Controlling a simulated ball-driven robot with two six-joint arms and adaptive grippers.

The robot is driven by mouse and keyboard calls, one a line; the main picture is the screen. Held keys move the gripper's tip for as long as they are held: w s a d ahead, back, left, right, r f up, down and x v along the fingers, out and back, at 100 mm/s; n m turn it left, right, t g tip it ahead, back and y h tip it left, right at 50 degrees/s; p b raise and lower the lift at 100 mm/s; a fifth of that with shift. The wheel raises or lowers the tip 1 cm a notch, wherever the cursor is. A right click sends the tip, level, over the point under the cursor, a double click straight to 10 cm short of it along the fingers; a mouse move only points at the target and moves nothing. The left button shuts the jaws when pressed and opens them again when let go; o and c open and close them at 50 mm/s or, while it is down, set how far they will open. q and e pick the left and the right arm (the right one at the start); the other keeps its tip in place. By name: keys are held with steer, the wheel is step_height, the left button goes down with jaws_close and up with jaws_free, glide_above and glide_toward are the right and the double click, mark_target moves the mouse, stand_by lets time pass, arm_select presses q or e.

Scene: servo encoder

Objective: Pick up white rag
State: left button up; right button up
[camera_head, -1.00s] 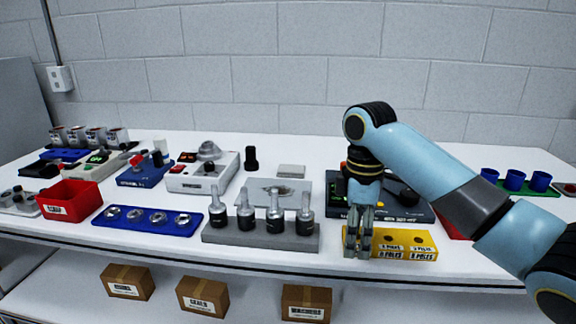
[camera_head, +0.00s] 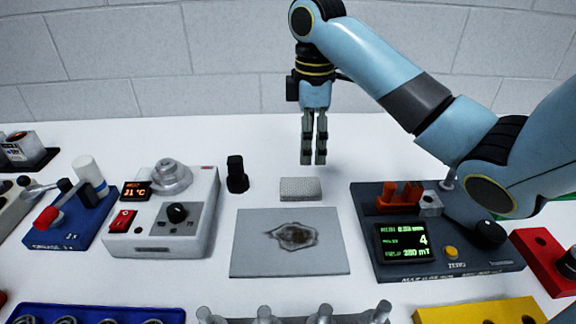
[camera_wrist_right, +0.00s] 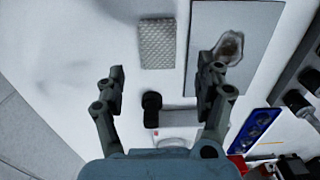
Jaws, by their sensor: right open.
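The white rag (camera_head: 300,189) is a small folded, textured pad lying flat on the white table, just behind a grey mat. It also shows in the right wrist view (camera_wrist_right: 157,43), beyond and between the fingertips. My right gripper (camera_head: 313,160) points down above the table, over and slightly behind the rag in the head view. Its fingers stand apart in the right wrist view (camera_wrist_right: 161,78), with nothing between them. The rag is clear of the fingers. My left gripper is not in view.
The grey mat (camera_head: 255,256) bears a brown-stained patch (camera_head: 292,236). A black knob-like part (camera_head: 237,176) stands left of the rag. A grey device (camera_head: 200,214) is further left, and a dark meter box (camera_head: 440,265) is to the right. The table behind the rag is clear.

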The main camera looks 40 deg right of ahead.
steer(key=b, duration=0.5)
glide_above(306, 185)
steer(key=f, duration=0.5)
steer(key=shift+s+d+f, duration=0.1)
steer(key=shift+s+f, duration=0.1)
steer(key=shift+w+f, duration=0.1)
steer(key=shift+f, duration=0.2)
step_height(306, 185, down, 5)
steer(key=shift+w+r, duration=0.1)
steer(key=shift+r, duration=0.1)
steer(key=shift+c, duration=0.6)
steer(key=c, duration=0.6)
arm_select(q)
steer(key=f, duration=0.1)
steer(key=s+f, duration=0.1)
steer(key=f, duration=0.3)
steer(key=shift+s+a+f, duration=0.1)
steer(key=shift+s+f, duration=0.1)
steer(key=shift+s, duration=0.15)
arm_select(e)
steer(key=shift+c, duration=0.2)
steer(key=shift+r, duration=0.1)
